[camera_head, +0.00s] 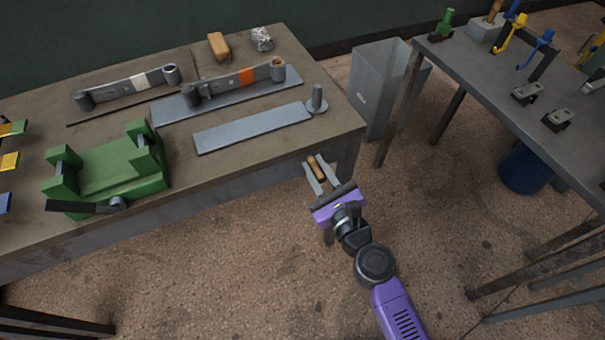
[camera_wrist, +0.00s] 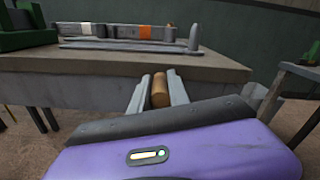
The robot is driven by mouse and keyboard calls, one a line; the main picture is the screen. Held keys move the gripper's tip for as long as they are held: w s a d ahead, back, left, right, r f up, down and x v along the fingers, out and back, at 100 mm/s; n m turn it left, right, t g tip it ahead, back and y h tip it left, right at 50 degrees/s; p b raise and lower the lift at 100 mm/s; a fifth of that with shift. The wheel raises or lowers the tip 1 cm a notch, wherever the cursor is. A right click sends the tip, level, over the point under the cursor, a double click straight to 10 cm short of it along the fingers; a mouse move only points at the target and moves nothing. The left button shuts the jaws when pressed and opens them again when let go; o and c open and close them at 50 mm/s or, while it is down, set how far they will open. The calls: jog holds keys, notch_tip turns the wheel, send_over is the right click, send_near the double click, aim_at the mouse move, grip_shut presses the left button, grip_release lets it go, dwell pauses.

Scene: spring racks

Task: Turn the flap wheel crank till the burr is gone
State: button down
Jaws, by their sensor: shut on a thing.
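My gripper (camera_head: 315,168) is shut on a short tan-brown cylinder (camera_head: 317,170), held between its two grey fingers in front of the workbench's right front edge. The cylinder also shows between the fingers in the wrist view (camera_wrist: 159,91). I cannot tell whether it is a crank handle or a loose piece, or whether it joins anything beyond the fingers. On the workbench (camera_head: 250,165) lie a spring leaf with an orange band (camera_head: 246,78) and one with a white band (camera_head: 137,84). I cannot make out a flap wheel or a burr.
A green fixture (camera_head: 110,172) with a dark lever stands at the bench's left. A flat grey plate (camera_head: 252,127) and an upright pin (camera_head: 317,98) lie near its right. A grey bin (camera_head: 378,88) and a second table (camera_head: 520,98) stand to the right. Floor between is open.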

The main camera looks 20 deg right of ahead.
jog(key=d+f+m+p, duration=0.2)
jog(key=d+m+p, duration=0.4)
jog(key=m, duration=0.9)
jog(key=shift+d+m, duration=0.3)
jog(key=shift+d, duration=0.8)
jog(key=c, duration=1.3)
grip_release()
jog(key=shift+o, duration=0.2)
jog(key=shift+r, duration=0.1)
jog(key=shift+s, duration=0.1)
